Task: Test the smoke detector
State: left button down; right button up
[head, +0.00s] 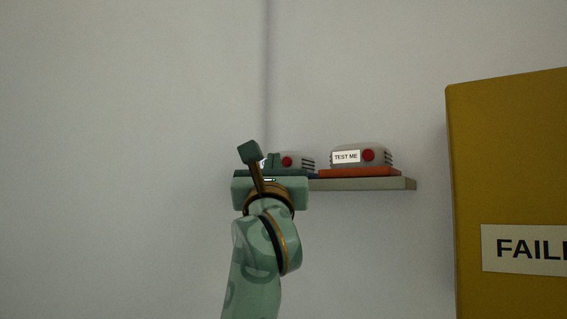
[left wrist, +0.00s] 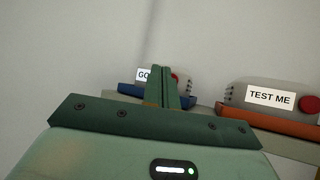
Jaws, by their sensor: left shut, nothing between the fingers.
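A grey smoke detector with a "TEST ME" label and a red button (head: 369,155) sits on an orange-red base (head: 358,172) on a wall shelf. The same detector (left wrist: 270,88) is at the right in the left wrist view. A second grey detector (head: 303,161) with a red button sits to its left, on a blue base (left wrist: 128,89). Its label, partly hidden, starts with "GO". My left gripper (head: 272,159) is shut and empty. Its fingers (left wrist: 163,84) overlap the second detector in view; I cannot tell whether they touch it. My right gripper is not in view.
The pale shelf (head: 405,184) juts from a plain grey wall (head: 130,120). A large yellow box (head: 500,160) with a label (head: 520,250) starting "FAIL" stands at the right. The space between the shelf and the box looks clear.

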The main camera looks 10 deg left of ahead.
pick_arm(q)
jog(key=s, duration=0.1)
jog(key=s+a, duration=0.1)
jog(key=s, duration=0.2)
jog(key=shift+s+a+b, duration=0.3)
jog(key=shift+a+b, duration=0.05)
jog(key=shift+b, duration=0.05)
dwell(0.8)
